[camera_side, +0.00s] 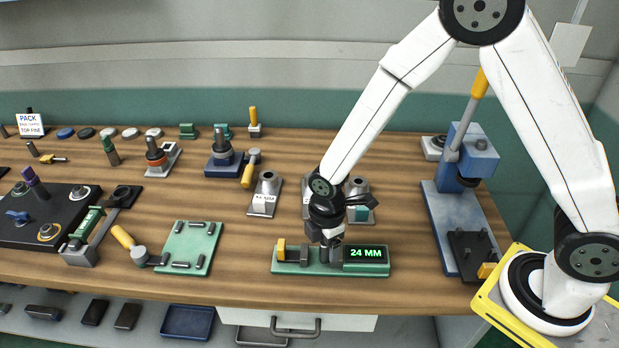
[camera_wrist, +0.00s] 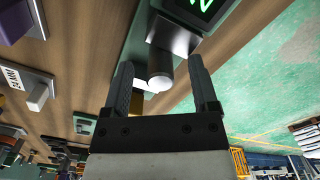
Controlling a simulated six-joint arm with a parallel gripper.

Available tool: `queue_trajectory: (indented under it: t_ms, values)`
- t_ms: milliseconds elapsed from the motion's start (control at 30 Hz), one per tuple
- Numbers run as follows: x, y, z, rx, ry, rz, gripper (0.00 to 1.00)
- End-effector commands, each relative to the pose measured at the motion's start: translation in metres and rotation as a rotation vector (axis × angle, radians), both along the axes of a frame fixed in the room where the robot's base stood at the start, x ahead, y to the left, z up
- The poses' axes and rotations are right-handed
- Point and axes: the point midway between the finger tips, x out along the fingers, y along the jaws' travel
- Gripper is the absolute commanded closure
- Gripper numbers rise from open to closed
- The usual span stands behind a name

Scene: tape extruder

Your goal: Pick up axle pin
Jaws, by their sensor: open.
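The axle pin is most likely the short grey cylinder with a pale round end (camera_wrist: 160,70) in the wrist view. It sits beside the green-lit display of the gauge. My gripper (camera_wrist: 163,84) is open, with one dark finger on each side of this cylinder; I cannot tell whether either finger touches it. In the side view, my gripper (camera_side: 328,250) points down over the green gauge (camera_side: 300,268), whose display reads 24 MM. The pin is not clear there, being hidden by or too small beside the gripper.
A green tray (camera_side: 190,247) with several dark pins lies to the left. Grey blocks (camera_side: 265,193) stand behind the gauge. A blue lever press (camera_side: 458,220) stands at the right. Bare wood (camera_side: 235,265) shows between tray and gauge.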

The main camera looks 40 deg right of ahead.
Motion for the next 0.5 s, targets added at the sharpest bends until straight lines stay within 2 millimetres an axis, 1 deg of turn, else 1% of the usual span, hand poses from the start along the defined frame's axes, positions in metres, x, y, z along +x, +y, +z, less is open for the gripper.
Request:
queue_trajectory:
  t_ms: [267,300,367,400,467,500]
  values:
    - [-0.0001,0.0000,0.0002,0.000,0.000,0.000,0.24]
    - [-0.0001,0.0000,0.0002,0.000,0.000,0.000,0.27]
    - [-0.0001,0.0000,0.0002,0.000,0.000,0.000,0.46]
    - [-0.0001,0.0000,0.0002,0.000,0.000,0.000,0.59]
    - [-0.0001,0.0000,0.0002,0.000,0.000,0.000,0.78]
    - [-0.0001,0.0000,0.0002,0.000,0.000,0.000,0.91]
